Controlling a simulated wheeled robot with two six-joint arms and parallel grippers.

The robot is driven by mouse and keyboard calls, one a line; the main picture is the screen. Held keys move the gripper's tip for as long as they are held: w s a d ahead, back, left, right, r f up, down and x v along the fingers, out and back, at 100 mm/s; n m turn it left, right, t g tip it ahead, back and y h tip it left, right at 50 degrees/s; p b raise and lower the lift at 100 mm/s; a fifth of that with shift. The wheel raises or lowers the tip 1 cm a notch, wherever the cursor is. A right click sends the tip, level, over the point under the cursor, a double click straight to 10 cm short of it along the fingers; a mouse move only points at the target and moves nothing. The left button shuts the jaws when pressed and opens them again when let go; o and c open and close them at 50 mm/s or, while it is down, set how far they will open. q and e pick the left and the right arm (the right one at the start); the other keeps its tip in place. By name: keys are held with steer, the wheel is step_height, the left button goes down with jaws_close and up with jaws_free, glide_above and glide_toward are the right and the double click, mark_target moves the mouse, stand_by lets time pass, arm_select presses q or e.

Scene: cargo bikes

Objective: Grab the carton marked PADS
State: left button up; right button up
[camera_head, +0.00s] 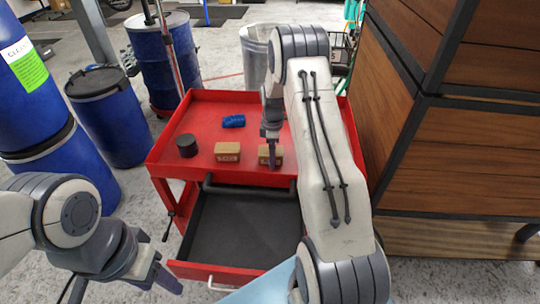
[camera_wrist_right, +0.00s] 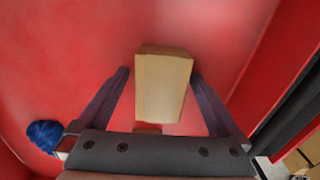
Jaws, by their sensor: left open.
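Two small brown cartons stand on the top of a red cart: a left carton (camera_head: 227,152) and a right carton (camera_head: 264,150). Both seem to bear dark print on the front, too small to read surely. My right gripper (camera_head: 271,154) points down at the right carton and partly hides it. In the right wrist view this carton (camera_wrist_right: 163,88) lies between the two spread fingers of my right gripper (camera_wrist_right: 160,75), with a gap on its left side and little on its right. My left gripper (camera_head: 158,272) is open and empty at the lower left, away from the cart top.
The red cart (camera_head: 165,152) has a raised rim and an open dark drawer (camera_head: 245,228) in front. A black cylinder (camera_head: 187,145) and a blue item (camera_head: 233,121) are on its top. Blue barrels (camera_head: 110,115) stand left; a wooden-panelled box (camera_head: 460,150) stands close right.

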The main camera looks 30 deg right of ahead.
steer(key=c, duration=1.4)
steer(key=shift+r, duration=0.1)
steer(key=shift+c, duration=0.2)
